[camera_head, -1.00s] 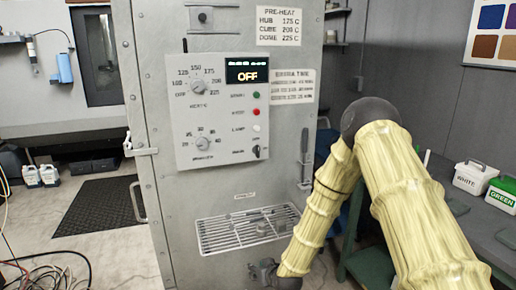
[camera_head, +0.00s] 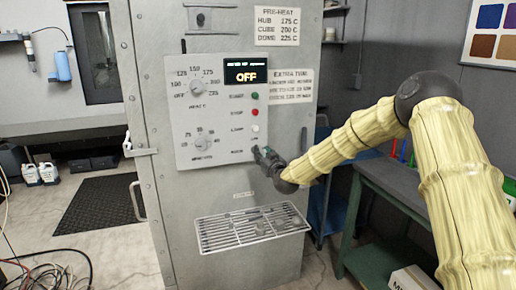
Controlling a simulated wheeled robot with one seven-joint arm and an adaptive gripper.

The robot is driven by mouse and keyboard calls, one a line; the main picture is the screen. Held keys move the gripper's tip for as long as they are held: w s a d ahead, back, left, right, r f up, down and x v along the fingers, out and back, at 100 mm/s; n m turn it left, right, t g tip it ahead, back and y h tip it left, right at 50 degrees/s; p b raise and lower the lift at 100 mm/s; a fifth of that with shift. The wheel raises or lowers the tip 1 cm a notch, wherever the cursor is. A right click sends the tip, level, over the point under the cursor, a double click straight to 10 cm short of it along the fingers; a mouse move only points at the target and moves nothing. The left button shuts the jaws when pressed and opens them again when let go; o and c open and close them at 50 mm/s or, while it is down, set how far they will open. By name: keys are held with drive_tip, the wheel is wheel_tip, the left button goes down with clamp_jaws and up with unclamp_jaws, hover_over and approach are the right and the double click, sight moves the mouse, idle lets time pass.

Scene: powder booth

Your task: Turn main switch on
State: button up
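The grey control panel (camera_head: 214,105) is on the front of a metal cabinet. Its display (camera_head: 247,71) reads OFF. A column of buttons runs down its right side, green (camera_head: 255,96), red (camera_head: 255,111) and white (camera_head: 255,128). The main switch, at the panel's lower right corner below the white button, is now covered by my gripper (camera_head: 260,153). My gripper is small and dark, at that corner, pointing up and left. I cannot tell whether it touches the switch or whether its fingers are open or shut.
Two knobs (camera_head: 197,87) (camera_head: 199,142) sit on the panel's left half. A slatted metal shelf (camera_head: 250,229) juts out below the panel. A green bench (camera_head: 385,188) stands at the right behind my arm. A dark mat (camera_head: 100,205) and loose cables (camera_head: 45,268) lie on the floor at left.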

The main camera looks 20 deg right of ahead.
drive_tip(key=w+p, duration=0.1)
drive_tip(key=w, duration=0.6)
drive_tip(key=shift+a+p, duration=0.15)
drive_tip(key=shift+p, duration=0.2)
drive_tip(key=shift+w, duration=0.1)
clamp_jaws()
